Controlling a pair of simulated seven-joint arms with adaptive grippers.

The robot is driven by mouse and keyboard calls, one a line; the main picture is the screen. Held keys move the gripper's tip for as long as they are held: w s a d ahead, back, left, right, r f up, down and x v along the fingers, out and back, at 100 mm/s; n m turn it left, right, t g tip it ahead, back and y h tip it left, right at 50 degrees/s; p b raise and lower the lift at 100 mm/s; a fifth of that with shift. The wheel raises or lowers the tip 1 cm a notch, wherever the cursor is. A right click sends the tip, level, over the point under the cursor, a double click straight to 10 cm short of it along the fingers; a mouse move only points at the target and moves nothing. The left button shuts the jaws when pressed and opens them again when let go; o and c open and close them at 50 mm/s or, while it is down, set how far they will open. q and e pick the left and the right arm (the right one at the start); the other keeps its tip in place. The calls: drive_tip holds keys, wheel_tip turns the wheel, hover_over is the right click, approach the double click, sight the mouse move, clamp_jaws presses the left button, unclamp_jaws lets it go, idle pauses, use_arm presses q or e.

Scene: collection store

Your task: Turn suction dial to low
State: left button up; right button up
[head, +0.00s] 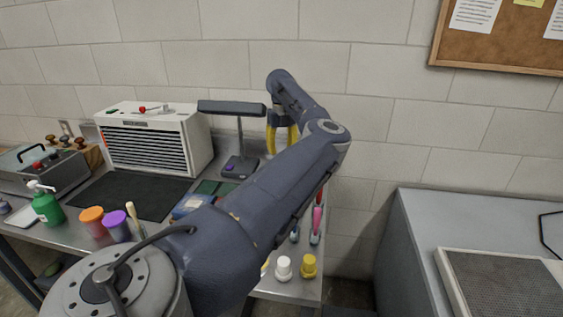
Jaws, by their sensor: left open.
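A white box unit (199,141) with a dark slatted front stands at the back left of the bench. A small red knob (142,109) sits on its top; whether it is the suction dial, and any markings or setting, are too small to tell. My left arm crosses the middle of the head view. My left gripper (281,142) hangs beyond the arm, right of the box and apart from it. Its yellow fingers look apart and empty; the forearm partly hides them. My right gripper is not in view.
A dark lamp (232,108) stands between the box and my left gripper. A black mat (130,194) lies before the box. A green pump bottle (46,205), an orange-lidded jar (93,221) and a purple-lidded jar (117,225) stand left. A grey surface (420,215) lies right.

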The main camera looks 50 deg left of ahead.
use_arm(q)
drive_tip(key=shift+f, duration=2.9)
drive_tip(key=shift+o, duration=0.4)
clamp_jaws()
